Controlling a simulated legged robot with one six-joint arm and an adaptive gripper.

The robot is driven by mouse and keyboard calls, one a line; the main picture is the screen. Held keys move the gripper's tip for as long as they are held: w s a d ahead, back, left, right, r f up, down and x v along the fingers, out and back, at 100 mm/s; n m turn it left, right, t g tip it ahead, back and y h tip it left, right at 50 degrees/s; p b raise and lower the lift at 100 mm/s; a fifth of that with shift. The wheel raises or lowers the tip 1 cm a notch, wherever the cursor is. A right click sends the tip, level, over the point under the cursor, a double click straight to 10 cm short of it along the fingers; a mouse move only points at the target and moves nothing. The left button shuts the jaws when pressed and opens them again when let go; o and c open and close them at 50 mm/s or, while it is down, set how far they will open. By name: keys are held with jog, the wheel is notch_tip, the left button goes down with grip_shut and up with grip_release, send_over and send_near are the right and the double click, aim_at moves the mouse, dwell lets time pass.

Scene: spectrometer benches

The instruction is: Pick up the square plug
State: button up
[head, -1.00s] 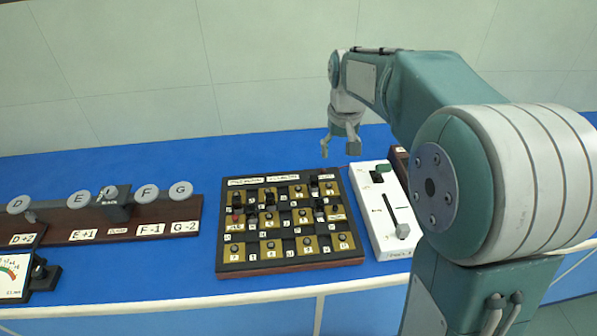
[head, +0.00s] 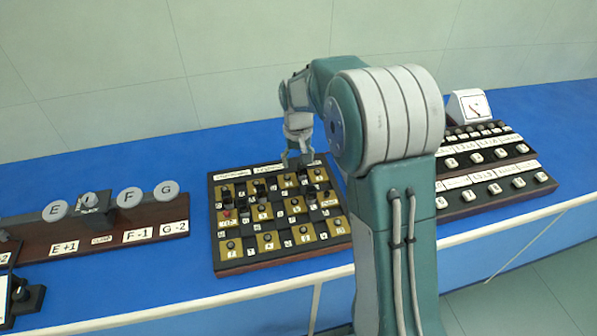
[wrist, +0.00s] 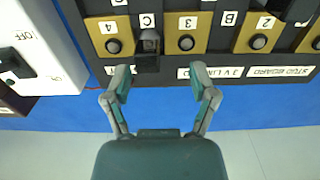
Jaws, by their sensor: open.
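The stud board (head: 232,267) is a dark board with tan squares, round studs and white labels, lying on the blue bench. Several black plugs stand on it, and one dark, boxy plug (wrist: 148,52) shows in the wrist view near the board's labelled edge. I cannot tell for sure which plug is the square one. My gripper (head: 298,161) hangs over the board's back edge. In the wrist view my gripper (wrist: 160,76) has its two fingers spread and empty, with the boxy plug just beyond the gap, slightly left of its middle.
A white switch box (wrist: 52,50) stands beside the board. A dark rack of round lettered knobs (head: 165,212) is left of the board, and a panel of white-topped buttons (head: 490,205) is at the right. Blue bench (wrist: 235,103) is clear along the board's edge.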

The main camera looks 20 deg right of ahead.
aim_at(302, 172)
jog(key=shift+d+f, duration=0.2)
jog(key=shift+f, duration=0.35)
jog(key=shift+d+f, duration=0.15)
jog(key=shift+f, duration=0.35)
jog(key=shift+d+f, duration=0.1)
jog(key=shift+d, duration=0.55)
jog(key=shift+a, duration=0.3)
jog(key=c, duration=1)
jog(key=shift+a, duration=0.35)
grip_shut()
